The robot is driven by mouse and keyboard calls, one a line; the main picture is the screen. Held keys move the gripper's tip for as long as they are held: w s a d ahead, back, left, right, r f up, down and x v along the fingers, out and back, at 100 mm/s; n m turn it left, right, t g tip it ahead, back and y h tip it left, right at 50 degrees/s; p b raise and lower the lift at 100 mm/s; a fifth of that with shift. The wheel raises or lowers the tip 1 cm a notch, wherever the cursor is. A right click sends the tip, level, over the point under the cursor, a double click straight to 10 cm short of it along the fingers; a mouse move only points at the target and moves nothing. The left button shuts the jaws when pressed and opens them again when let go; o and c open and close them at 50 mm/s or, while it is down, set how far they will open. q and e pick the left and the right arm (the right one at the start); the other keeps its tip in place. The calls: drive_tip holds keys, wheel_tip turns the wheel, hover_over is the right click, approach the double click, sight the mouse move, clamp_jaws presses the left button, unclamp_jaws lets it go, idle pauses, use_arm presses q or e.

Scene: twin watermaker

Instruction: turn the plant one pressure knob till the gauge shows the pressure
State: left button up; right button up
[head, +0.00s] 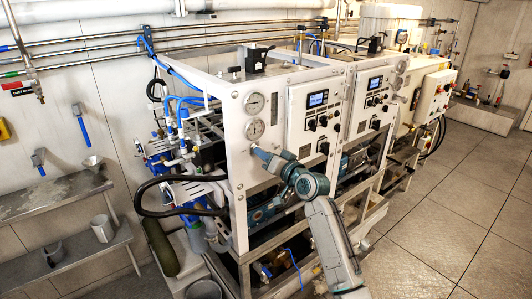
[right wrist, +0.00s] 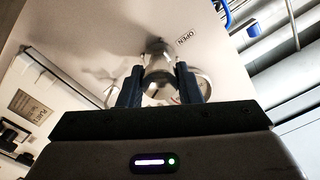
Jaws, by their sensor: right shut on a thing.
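Plant one is the near white cabinet with two round gauges, an upper gauge (head: 254,103) and a lower gauge (head: 255,129), on its front panel. Their needles are too small to read. My right gripper (head: 258,151) is at the panel just below the lower gauge, and it hides the knob in the head view. In the right wrist view the silvery pressure knob (right wrist: 158,60) sits between the two dark fingers of my right gripper (right wrist: 159,85), which is shut on it. The word OPEN is printed on the panel beside it. My left gripper is not in view.
A control panel with a lit display (head: 317,98) and black knobs is right of the gauges. A second similar unit (head: 375,100) stands beyond it. Hoses and pipes crowd the cabinet's left side. Metal shelves (head: 50,195) line the left wall. The tiled floor (head: 440,220) at right is clear.

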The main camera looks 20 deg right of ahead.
drive_tip(key=shift+m, duration=0.5)
drive_tip(key=o, duration=1)
drive_tip(key=b+v, duration=0.3)
drive_tip(key=v, duration=0.7)
drive_tip(key=shift+s+d+b, duration=0.15)
drive_tip(key=shift+s+b, duration=0.15)
drive_tip(key=shift+s, duration=0.1)
